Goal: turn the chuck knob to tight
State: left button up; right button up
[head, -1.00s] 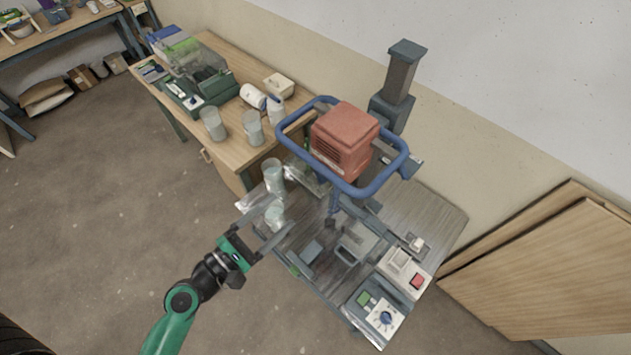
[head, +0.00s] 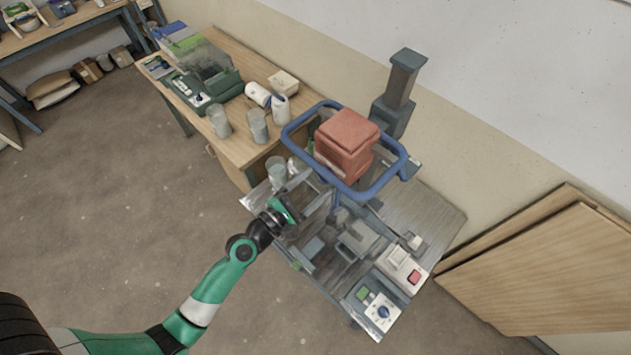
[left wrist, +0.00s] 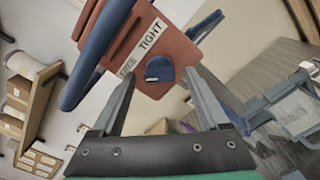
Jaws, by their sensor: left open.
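The chuck knob (left wrist: 160,67) is a blue dial with a white mark on the red mixer housing (left wrist: 178,62), seen in the left wrist view. The white mark is at the knob's lower left. A FREE label (left wrist: 127,69) is to its left and a TIGHT label (left wrist: 150,36) above. My left gripper (left wrist: 160,78) is open and empty. Its fingers lie either side of the knob in the picture; contact cannot be told. In the head view the red housing (head: 345,142) sits inside a blue ring, with my left gripper (head: 303,205) below left of it; the knob is hidden there.
A blue ring rail (head: 287,138) surrounds the housing. Clear cups (head: 277,172) stand near my left gripper. A switch box (head: 402,265) and a control box with another blue dial (head: 383,311) are at front right. The wooden table (head: 237,145) behind holds cups and bottles.

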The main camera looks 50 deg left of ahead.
pick_arm(q)
grip_shut()
jog(key=shift+m, duration=0.4)
jog(key=m+b, duration=0.1)
jog(key=m, duration=0.2)
jog(key=shift+m, duration=0.4)
jog(key=m+b, duration=0.1)
jog(key=m, duration=0.3)
jog(key=shift+m+b, duration=0.3)
jog(key=m+b, duration=0.3)
jog(key=m, duration=0.5)
jog(key=shift+m, duration=0.3)
